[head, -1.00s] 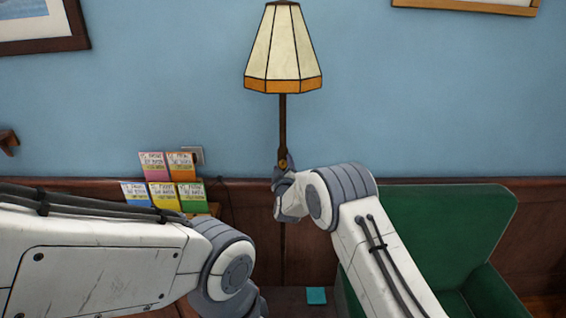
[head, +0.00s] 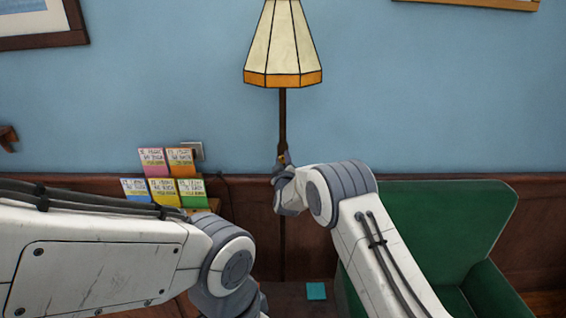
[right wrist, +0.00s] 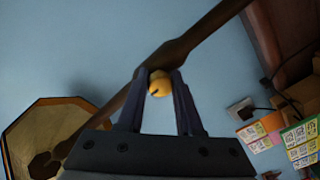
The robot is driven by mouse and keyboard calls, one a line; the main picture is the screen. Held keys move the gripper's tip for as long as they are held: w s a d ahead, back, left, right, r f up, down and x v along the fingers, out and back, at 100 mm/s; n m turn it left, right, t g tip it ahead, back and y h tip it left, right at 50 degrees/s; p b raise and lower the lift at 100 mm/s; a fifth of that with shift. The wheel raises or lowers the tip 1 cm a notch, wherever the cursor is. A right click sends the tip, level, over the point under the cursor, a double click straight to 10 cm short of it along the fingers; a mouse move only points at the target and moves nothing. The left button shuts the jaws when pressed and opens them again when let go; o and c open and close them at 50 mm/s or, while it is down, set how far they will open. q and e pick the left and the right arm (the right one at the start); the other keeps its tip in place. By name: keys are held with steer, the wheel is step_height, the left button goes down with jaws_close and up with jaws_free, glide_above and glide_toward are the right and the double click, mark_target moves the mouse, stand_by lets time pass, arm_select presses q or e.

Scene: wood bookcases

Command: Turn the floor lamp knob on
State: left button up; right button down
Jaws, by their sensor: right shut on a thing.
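The floor lamp has a cream panelled shade (head: 283,45) with an orange rim and a thin dark pole (head: 283,115). Its small yellow-orange knob (right wrist: 161,84) sits on the pole and shows a dark slot in the right wrist view. My right gripper (head: 283,160) is at the pole, shut on the knob. In the right wrist view the fingers (right wrist: 162,80) stand on either side of the knob. The shade, unlit in look, also shows in the right wrist view (right wrist: 45,125). My left arm crosses the lower left of the head view; its gripper is out of sight.
A green armchair (head: 430,225) stands right of the lamp. Several coloured cards (head: 153,162) stand at the left, near a wall outlet (head: 193,150). A small teal item (head: 316,291) lies low in the middle. Blue wall is behind the lamp.

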steer(key=m+b, duration=0.6)
steer(key=b, duration=0.2)
steer(key=m+b, duration=0.7)
steer(key=b, duration=0.1)
steer(key=shift+f+t+b, duration=0.2)
steer(key=shift+t+b, duration=0.1)
steer(key=m+h+b, duration=0.1)
steer(key=m+b, duration=0.1)
steer(key=m, duration=0.1)
steer(key=shift+r+m+b, duration=0.1)
steer(key=shift+m+b, duration=0.25)
steer(key=shift+m, duration=0.05)
steer(key=shift+r+m+b, duration=0.1)
steer(key=shift+m+b, duration=0.2)
steer(key=shift+m, duration=0.3)
steer(key=c, duration=0.6)
jaws_free()
